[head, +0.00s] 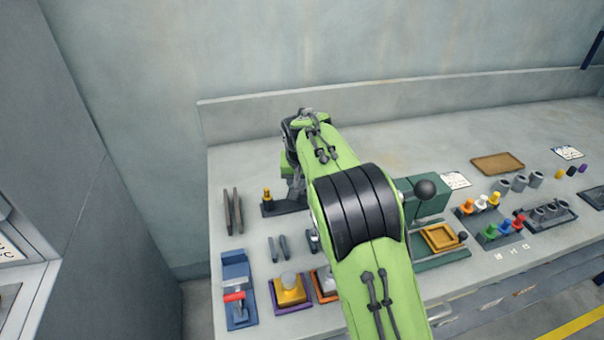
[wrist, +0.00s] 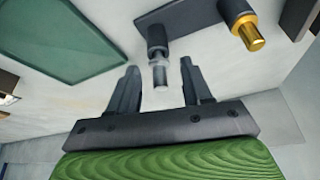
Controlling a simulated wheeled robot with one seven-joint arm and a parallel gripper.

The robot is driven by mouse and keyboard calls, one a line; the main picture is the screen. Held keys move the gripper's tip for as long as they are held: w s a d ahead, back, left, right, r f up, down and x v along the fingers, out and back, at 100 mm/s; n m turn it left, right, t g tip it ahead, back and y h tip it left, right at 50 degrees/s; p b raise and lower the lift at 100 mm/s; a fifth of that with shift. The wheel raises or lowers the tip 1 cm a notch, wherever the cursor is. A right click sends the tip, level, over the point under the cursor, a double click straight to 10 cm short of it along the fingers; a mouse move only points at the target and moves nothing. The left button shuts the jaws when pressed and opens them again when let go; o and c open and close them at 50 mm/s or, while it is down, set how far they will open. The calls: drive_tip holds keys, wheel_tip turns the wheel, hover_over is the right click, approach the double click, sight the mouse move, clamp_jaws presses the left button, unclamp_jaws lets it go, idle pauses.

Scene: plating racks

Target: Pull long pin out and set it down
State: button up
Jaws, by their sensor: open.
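A dark block (wrist: 185,22) carries two upright parts in the wrist view. One is a thin grey pin (wrist: 159,74) in a dark collar; the other is a thicker gold-tipped pin (wrist: 248,36). Which of them is the long pin I cannot tell for certain. My gripper (wrist: 160,67) is open, with one finger on each side of the grey pin and a visible gap to both. In the head view the block (head: 270,210) and gold-tipped pin (head: 267,194) stand left of my arm; the grey pin and fingertips are not clearly visible there.
Two dark bars (head: 233,211) lie left of the block. A blue fixture with a red part (head: 234,296) and a yellow block (head: 290,290) sit nearer the front. A green box (head: 427,203) stands right of my arm. The bench behind the block is clear.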

drive_tip(key=shift+w+f, duration=0.1)
drive_tip(key=shift+f, duration=0.15)
drive_tip(key=shift+c, duration=0.3)
clamp_jaws()
drive_tip(key=c, duration=0.6)
unclamp_jaws()
clamp_jaws()
drive_tip(key=n, duration=0.1)
drive_tip(key=n+y, duration=0.1)
drive_tip(key=shift+r+n+p, duration=0.3)
drive_tip(key=shift+r+p, duration=0.05)
drive_tip(key=shift+n+y, duration=0.3)
drive_tip(key=shift+n, duration=0.2)
